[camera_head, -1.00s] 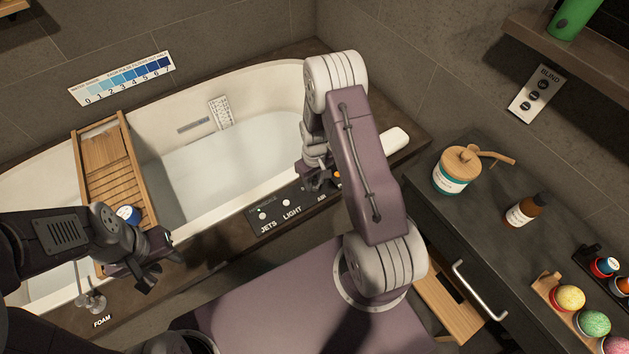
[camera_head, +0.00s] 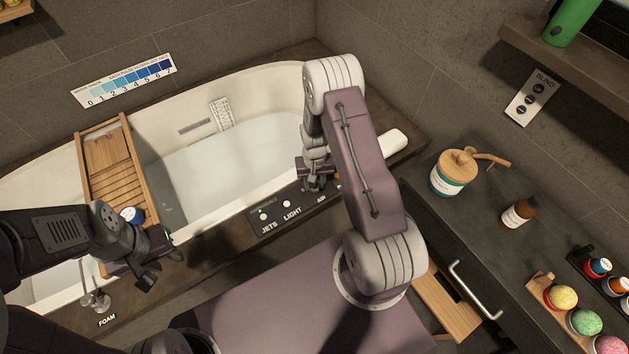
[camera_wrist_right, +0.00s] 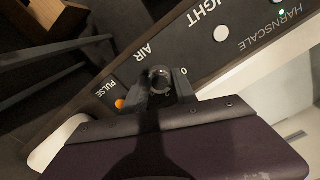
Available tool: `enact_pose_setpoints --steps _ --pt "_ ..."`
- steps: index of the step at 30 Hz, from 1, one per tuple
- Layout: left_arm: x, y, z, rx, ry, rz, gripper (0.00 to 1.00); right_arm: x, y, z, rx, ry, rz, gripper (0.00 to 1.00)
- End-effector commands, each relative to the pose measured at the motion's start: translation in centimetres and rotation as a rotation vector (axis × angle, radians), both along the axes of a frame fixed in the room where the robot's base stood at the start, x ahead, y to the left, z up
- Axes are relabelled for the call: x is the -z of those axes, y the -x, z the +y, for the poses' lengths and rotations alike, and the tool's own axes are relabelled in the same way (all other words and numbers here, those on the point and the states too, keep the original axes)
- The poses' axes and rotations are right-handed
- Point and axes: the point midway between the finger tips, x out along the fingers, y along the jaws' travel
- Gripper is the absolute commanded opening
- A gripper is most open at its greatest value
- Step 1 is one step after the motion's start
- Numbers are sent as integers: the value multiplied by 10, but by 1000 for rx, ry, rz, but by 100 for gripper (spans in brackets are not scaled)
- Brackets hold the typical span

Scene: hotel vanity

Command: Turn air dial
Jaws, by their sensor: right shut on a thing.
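The air dial (camera_wrist_right: 161,78) is a small dark round knob on the black control panel (camera_wrist_right: 205,62), beside the AIR label, in the right wrist view. My right gripper (camera_wrist_right: 160,84) is shut on it, with dark fingers around the knob. In the head view my right gripper (camera_head: 316,181) reaches down to the panel (camera_head: 272,219) on the tub's edge, just above the AIR label. The fingers hide the dial there. My left gripper (camera_head: 152,264) is open and empty, near the tub's front rim and away from the panel.
The JETS and LIGHT buttons lie left of the dial in the head view. An orange PULSE button (camera_wrist_right: 119,104) lies close to the dial. A wooden bath tray (camera_head: 112,160) spans the tub. A counter at right holds a jar (camera_head: 450,180) and a bottle (camera_head: 517,213).

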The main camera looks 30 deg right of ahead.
Motion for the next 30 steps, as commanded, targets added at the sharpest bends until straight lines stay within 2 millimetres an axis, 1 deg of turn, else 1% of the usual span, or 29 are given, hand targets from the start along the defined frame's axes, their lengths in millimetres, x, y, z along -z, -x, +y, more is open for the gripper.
enact_pose_setpoints --steps 6,12,29,30 --pt "-5 0 0 0 0 0 36 -1 0 0 119 0 0 0" --pt "-7 0 0 0 0 0 36 0 0 0 184 0 0 0" --pt "-7 0 0 0 0 0 36 0 0 0 211 0 -1 0" --pt "-7 0 0 0 0 0 36 0 0 0 211 0 -1 45"
